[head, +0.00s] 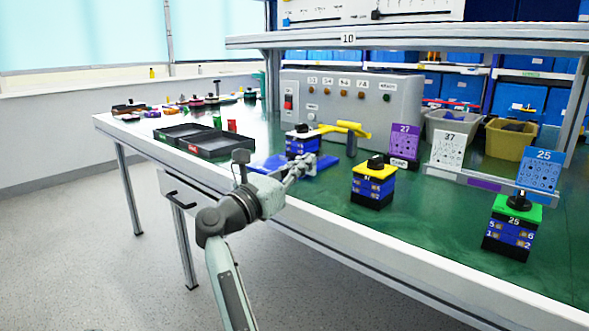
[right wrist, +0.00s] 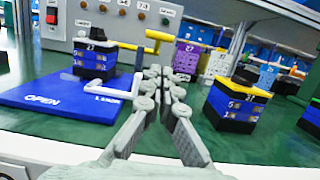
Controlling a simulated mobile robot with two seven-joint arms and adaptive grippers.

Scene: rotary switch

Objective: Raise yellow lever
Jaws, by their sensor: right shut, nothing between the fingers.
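The yellow lever (head: 345,128) stands out as a yellow bar in front of the grey control box. It also shows in the right wrist view (right wrist: 160,36), beyond my fingertips. My right gripper (head: 305,160) is shut and empty, above the table's front part, in front of the lever and apart from it. Its fingers come together in the right wrist view (right wrist: 163,72). A blue base plate (right wrist: 45,95) marked "OPEN" carries a black-and-blue switch block (right wrist: 92,60) with a white bar beside it. My left gripper is not in view.
A yellow-topped switch block (head: 373,185) stands to the right of my gripper, and a green-topped one (head: 514,228) farther right. Black trays (head: 200,141) lie to the left. The grey control box (head: 390,100) stands behind. Green table surface is free between the blocks.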

